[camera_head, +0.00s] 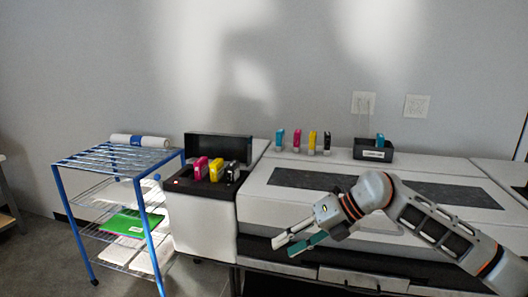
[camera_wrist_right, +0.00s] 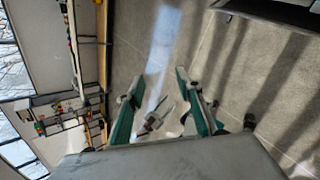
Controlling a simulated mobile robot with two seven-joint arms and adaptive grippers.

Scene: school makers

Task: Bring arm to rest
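My right arm reaches in from the right edge of the head view and bends at a rounded joint (camera_head: 373,190). My right gripper (camera_head: 284,247) hangs in front of the wide printer (camera_head: 262,203), pointing left and down. My left arm and left gripper are not in the head view.
Magenta, yellow and black cartridges (camera_head: 216,170) stand in the printer's open left bay. Several cartridges (camera_head: 312,139) stand along its back, beside a black box (camera_head: 373,150) holding a cyan one. A blue-framed wire rack (camera_head: 66,205) stands left. Floor (camera_wrist_right: 250,60) shows in the wrist view.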

